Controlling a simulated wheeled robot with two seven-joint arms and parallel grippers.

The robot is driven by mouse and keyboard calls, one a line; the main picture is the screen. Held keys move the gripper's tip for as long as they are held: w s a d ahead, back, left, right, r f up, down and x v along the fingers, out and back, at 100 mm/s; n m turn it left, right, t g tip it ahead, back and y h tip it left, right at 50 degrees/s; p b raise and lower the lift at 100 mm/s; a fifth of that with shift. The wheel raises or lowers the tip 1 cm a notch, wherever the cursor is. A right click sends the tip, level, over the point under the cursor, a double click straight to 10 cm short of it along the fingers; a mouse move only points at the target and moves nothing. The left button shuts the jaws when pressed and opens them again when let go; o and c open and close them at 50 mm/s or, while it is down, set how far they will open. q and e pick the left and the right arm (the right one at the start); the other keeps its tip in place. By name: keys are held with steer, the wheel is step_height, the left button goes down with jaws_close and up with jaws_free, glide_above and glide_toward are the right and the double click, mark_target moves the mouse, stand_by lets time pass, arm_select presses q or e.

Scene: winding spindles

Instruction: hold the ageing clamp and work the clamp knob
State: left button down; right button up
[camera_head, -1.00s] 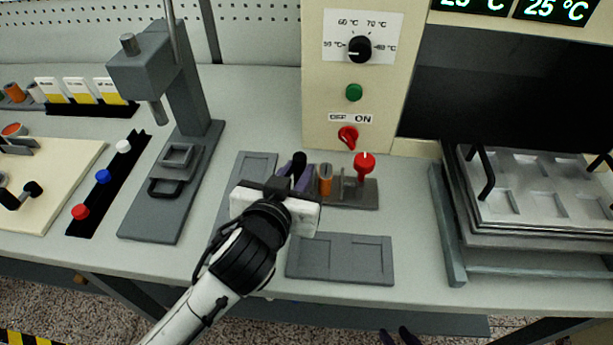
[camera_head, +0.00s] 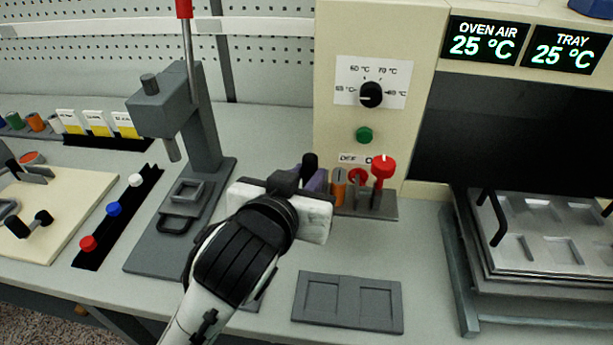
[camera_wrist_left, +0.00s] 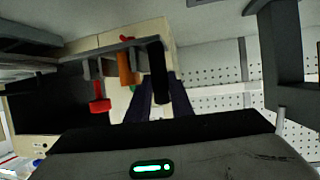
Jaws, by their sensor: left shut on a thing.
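The ageing clamp (camera_head: 378,208) has a grey base, an orange cylinder (camera_head: 340,188), a red clamp knob (camera_head: 383,170) and a black upright handle (camera_head: 309,163). My left gripper (camera_head: 314,180) is shut on the clamp by this handle, with its purple fingers on it. The clamp appears held up off the bench, in front of the oven's switch. In the left wrist view the black handle (camera_wrist_left: 160,72) is between the fingers, and the red knob (camera_wrist_left: 100,104) and orange cylinder (camera_wrist_left: 127,68) show beside it. My left wrist hides part of the clamp's left end. My right gripper is out of view.
A grey plate with two recesses (camera_head: 347,323) lies in front of the clamp. The oven panel (camera_head: 340,125) stands behind it, with a metal tray (camera_head: 515,275) to the right. A grey press (camera_head: 200,115) stands to the left.

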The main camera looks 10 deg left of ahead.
arm_select(q)
steer(key=shift+f+b, duration=2.45)
steer(key=shift+f, duration=1.75)
steer(key=shift+f, duration=0.75)
steer(key=shift+s+f, duration=0.1)
steer(key=shift+f, duration=0.1)
